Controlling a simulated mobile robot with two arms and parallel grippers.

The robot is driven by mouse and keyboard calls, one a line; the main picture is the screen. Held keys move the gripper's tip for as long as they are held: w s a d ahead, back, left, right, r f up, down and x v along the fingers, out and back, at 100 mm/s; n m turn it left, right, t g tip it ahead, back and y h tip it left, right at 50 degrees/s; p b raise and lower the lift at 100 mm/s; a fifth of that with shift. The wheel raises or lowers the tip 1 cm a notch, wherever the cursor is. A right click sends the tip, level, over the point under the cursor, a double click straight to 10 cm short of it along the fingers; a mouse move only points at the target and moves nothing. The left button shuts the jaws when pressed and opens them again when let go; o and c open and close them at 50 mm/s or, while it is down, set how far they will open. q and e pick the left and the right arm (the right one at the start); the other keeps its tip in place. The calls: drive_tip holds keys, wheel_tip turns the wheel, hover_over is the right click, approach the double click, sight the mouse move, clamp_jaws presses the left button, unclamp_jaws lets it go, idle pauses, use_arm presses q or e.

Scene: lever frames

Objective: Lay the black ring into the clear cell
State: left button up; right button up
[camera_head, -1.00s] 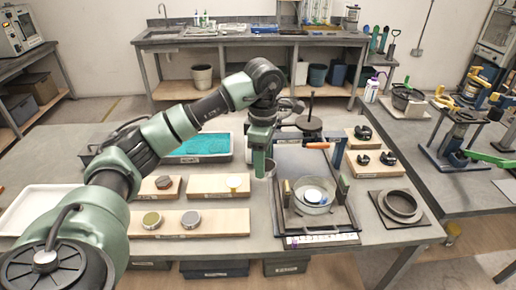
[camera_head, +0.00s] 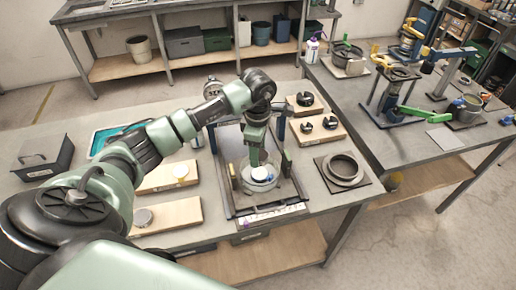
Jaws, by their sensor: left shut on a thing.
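The clear cell (camera_head: 264,184) is a low see-through round dish with something pale inside. It stands on the dark tray of a small frame, near the middle of the table. My left gripper (camera_head: 256,163) points straight down at the cell's mouth, its tips at or just inside the rim. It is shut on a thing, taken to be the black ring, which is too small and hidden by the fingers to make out. Whether it touches the cell's inside I cannot tell. My right gripper is not in view.
Upright posts (camera_head: 287,163) flank the cell closely. To the right are a thick grey ring (camera_head: 343,168) on a dark plate and wooden boards (camera_head: 333,137) with small black parts. Boards with discs (camera_head: 180,171) lie left, partly behind my arm. A second table (camera_head: 425,140) stands right.

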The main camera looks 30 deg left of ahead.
sight(258, 173)
use_arm(q)
drive_tip(key=shift+f+b, duration=0.85)
drive_tip(key=shift+f, duration=0.8)
drive_tip(key=shift+f+b, duration=1.65)
drive_tip(key=shift+f, duration=0.15)
drive_tip(key=shift+f+b, duration=0.1)
drive_tip(key=shift+b, duration=0.3)
drive_tip(key=o, duration=1.7)
drive_tip(key=shift+c, duration=0.2)
